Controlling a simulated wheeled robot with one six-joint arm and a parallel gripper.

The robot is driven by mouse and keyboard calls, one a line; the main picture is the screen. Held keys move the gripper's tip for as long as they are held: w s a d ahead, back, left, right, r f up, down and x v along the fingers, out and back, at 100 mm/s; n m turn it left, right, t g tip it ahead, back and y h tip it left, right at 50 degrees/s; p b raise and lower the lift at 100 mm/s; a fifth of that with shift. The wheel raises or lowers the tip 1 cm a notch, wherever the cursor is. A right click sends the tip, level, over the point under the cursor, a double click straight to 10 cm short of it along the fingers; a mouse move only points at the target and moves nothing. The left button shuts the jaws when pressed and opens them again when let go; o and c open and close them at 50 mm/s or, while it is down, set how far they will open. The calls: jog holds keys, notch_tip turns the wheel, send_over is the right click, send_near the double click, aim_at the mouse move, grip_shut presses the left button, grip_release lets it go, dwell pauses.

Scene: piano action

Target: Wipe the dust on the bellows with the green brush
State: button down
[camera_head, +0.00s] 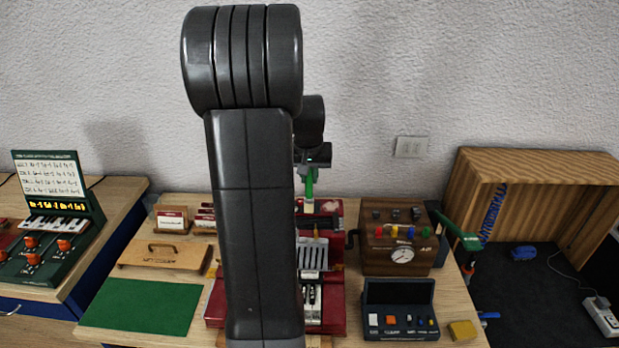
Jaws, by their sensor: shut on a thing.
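The green brush (309,183) hangs upright, its pale lower end just above or at the back of the red piano action (335,322). My gripper (313,163) is shut on the upper part of the brush. My own arm stands in front and covers the left side of the gripper and much of the red action. The bellows and any dust on them cannot be made out clearly. I cannot tell whether the bristles touch anything.
A wooden box with a gauge (402,255) and a dark tray of small parts (399,310) stand right of the action. A yellow block (463,330) lies near the table's right edge. A green mat (140,306) and a wooden board with a handle (162,256) lie left.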

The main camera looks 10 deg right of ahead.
jog(key=shift+r+p, duration=0.65)
jog(key=shift+r, duration=0.55)
